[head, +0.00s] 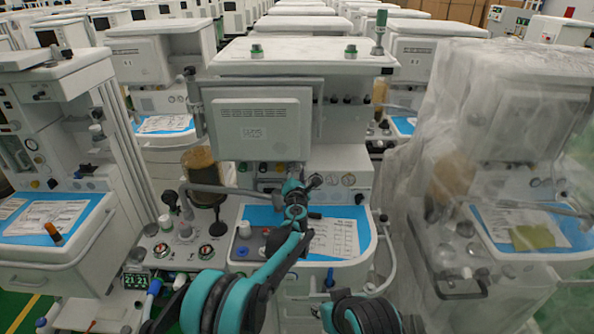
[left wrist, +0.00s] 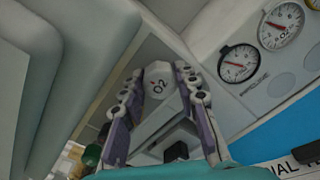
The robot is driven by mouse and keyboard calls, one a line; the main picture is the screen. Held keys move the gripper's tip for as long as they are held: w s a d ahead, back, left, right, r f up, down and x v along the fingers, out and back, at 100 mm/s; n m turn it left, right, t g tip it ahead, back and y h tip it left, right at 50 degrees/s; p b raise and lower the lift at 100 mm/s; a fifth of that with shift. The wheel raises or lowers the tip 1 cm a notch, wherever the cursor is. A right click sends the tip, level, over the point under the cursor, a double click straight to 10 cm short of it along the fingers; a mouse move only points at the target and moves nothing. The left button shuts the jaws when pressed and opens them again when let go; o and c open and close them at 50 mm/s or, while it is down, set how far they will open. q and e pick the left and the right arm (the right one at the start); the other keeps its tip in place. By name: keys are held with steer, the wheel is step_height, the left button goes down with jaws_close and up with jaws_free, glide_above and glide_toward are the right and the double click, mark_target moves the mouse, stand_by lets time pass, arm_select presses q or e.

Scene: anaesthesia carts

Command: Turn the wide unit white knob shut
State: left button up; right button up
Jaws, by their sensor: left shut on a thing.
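The white knob (left wrist: 158,84), marked O2, shows in the left wrist view on the panel under the overhang of the central wide unit (head: 310,58). My left gripper (left wrist: 160,78) has one finger on each side of the knob and is shut on it. In the head view my left gripper (head: 294,190) is at the unit's front panel, above the blue work surface, and it hides the knob. My right gripper is out of view; only part of my right arm shows at the bottom.
Two gauges (left wrist: 239,62) sit to the right of the knob in the left wrist view. A blue work surface (head: 347,216) with a printed sheet lies below. A plastic-covered cart (head: 500,150) stands right, another cart (head: 50,110) left.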

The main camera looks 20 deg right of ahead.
arm_select(q)
steer(key=shift+m, duration=0.5)
steer(key=o, duration=0.9)
steer(key=v, duration=1.2)
